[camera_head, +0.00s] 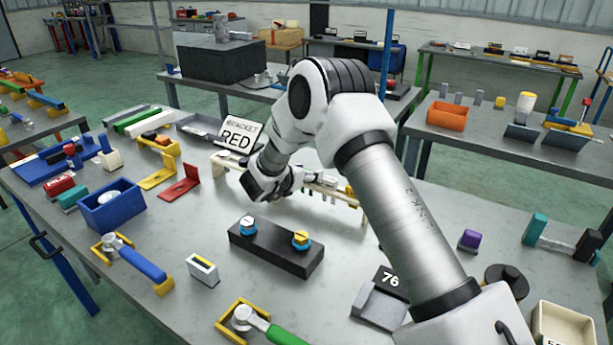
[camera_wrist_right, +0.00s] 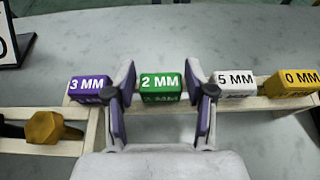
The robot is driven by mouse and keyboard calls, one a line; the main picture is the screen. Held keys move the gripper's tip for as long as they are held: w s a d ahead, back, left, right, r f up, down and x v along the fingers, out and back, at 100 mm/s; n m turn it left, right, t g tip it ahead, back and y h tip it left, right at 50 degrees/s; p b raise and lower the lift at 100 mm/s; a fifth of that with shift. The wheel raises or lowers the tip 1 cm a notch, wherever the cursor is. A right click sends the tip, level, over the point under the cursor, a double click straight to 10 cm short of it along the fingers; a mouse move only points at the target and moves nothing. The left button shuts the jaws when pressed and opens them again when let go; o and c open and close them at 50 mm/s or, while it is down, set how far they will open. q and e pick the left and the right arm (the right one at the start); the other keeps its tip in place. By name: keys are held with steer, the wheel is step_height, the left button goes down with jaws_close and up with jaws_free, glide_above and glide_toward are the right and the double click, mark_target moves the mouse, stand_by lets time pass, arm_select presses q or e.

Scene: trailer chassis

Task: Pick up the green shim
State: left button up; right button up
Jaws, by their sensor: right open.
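The green shim (camera_wrist_right: 160,86), marked 2 MM, stands in a cream wooden rack (camera_wrist_right: 225,106) in the right wrist view. My right gripper (camera_wrist_right: 160,76) is open, with one finger on each side of the green shim and visible gaps between. In the head view my right gripper (camera_head: 312,181) is at the rack (camera_head: 345,193), and I cannot make out the green shim there. A purple 3 MM shim (camera_wrist_right: 89,88) is just left of the left finger. A white 5 MM shim (camera_wrist_right: 235,83) is just right of the right finger. My left gripper is not in view.
A yellow hex bolt (camera_wrist_right: 45,127) is at left. A black block with two knobs (camera_head: 275,249) is in front, with clear tabletop between.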

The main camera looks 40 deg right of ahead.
steer(key=c, duration=0.9)
steer(key=shift+c, duration=0.2)
steer(key=shift+r, duration=0.15)
